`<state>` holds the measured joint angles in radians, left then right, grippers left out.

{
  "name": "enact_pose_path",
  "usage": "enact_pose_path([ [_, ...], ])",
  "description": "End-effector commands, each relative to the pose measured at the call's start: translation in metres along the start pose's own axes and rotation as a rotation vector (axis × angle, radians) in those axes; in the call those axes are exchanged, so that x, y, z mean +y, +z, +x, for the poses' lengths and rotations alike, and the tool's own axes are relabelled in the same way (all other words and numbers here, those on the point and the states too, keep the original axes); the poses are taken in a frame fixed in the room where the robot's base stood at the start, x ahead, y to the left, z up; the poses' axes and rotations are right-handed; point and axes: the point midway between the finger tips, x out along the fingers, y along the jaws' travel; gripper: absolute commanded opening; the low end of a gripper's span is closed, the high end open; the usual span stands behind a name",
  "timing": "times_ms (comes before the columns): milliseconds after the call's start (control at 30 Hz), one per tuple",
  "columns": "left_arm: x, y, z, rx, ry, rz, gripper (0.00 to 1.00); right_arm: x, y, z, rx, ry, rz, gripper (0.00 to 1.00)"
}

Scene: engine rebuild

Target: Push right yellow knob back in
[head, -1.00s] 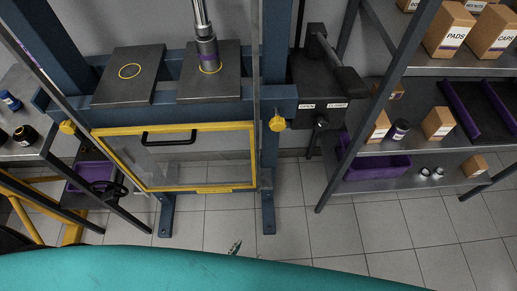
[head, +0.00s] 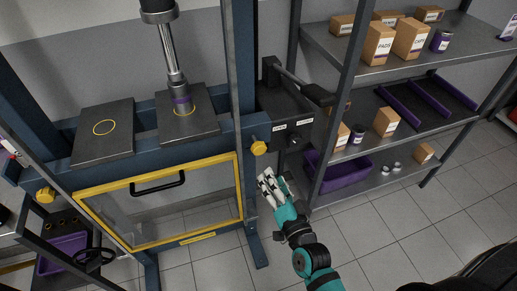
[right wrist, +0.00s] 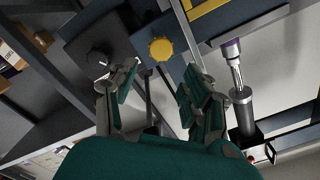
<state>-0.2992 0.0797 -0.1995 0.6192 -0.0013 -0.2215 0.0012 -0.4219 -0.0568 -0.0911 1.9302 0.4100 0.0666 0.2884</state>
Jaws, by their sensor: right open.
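The right yellow knob (head: 258,148) sits on the right upright of the blue press frame, beside the upper right corner of the yellow-edged guard. It also shows in the right wrist view (right wrist: 161,49), beyond and between the fingertips. My right gripper (head: 267,179) is open and empty, just below and slightly right of the knob in the head view. Its two fingers also show in the right wrist view (right wrist: 161,70), apart from each other. I see no contact with the knob. How far the knob sticks out is hard to tell. My left gripper is out of view.
A left yellow knob (head: 45,195) sits on the opposite upright. The clear guard (head: 160,205) with a black handle hangs between them. A dark control box (head: 290,115) with a lever is right of the knob. A shelf rack (head: 345,100) with boxes stands close right of my arm.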

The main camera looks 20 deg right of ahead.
Motion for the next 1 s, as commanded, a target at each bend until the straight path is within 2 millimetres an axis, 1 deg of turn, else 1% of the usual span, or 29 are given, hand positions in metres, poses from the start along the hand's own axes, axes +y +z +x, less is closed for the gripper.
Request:
enact_pose_path([
  [33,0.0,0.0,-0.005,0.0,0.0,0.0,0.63,-0.003,-0.002,0.013,0.002,-0.002,0.0,0.49],
  [300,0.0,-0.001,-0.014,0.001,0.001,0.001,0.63,-0.002,-0.002,0.071,0.001,-0.001,0.0,0.49],
  [400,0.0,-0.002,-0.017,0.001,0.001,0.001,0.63,-0.002,-0.001,0.089,0.0,-0.001,0.0,0.49],
  [500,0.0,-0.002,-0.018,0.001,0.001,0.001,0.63,-0.001,0.0,0.102,-0.001,0.0,0.0,0.49],
  [600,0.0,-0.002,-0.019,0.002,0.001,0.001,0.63,0.0,0.0,0.111,-0.002,0.0,-0.001,0.49],
  [700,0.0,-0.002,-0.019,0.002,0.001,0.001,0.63,0.0,0.001,0.116,-0.002,0.0,-0.001,0.49],
  [967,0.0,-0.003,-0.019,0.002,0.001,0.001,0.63,0.0,0.001,0.117,-0.002,0.0,-0.001,0.49],
  [1000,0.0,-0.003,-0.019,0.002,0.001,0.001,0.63,0.0,0.001,0.117,-0.002,0.0,-0.001,0.47],
])
